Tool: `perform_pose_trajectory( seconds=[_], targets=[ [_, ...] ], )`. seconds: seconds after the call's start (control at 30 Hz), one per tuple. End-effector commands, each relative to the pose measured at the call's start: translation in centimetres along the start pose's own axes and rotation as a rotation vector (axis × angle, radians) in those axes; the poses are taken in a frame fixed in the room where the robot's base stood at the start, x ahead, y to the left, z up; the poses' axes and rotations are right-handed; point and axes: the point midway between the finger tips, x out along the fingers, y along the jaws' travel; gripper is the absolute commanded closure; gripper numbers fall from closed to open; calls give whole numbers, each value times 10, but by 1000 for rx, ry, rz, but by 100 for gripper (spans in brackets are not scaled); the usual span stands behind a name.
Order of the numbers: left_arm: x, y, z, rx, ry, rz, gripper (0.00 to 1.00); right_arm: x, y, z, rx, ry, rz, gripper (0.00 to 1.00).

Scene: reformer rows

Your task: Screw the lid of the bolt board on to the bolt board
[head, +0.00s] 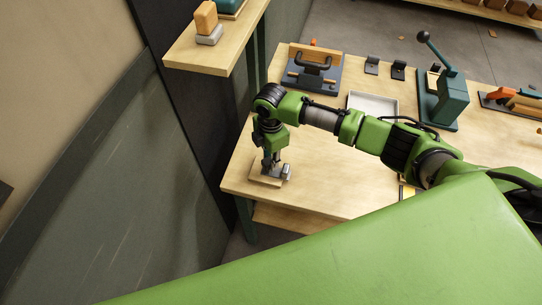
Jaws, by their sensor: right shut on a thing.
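The bolt board (258,180) is a small pale wooden board with a dark plate, near the table's left edge. My right gripper (272,165) points straight down over the board. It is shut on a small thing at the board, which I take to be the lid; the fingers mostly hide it. I cannot tell whether the lid sits level on its thread. A short grey metal piece (287,171) stands just right of the fingers. My left gripper is not in view.
Behind stand a dark blue fixture with a black handle (314,66), a grey tray (373,101) and a teal lever press (443,100). A shelf (216,55) with small blocks juts out at upper left. The table front (310,190) right of the board is clear.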

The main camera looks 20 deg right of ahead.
Motion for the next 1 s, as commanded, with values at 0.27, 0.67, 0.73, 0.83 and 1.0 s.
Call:
perform_pose_trajectory(
  seconds=[0.27, 0.67, 0.73, 0.83, 1.0],
  targets=[
    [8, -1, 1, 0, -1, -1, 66, 15, 0, -1, -1, 2, 0, 99],
    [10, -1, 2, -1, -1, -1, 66, 21, 0, 0, 0, 1, 0, 99],
    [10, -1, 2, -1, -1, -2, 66, 21, 0, 0, -1, 1, 0, 99],
    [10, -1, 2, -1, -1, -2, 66, 21, 0, 0, -1, 1, 0, 63],
    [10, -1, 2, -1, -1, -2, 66, 21, 0, 0, 0, 1, 0, 59]
  ],
)
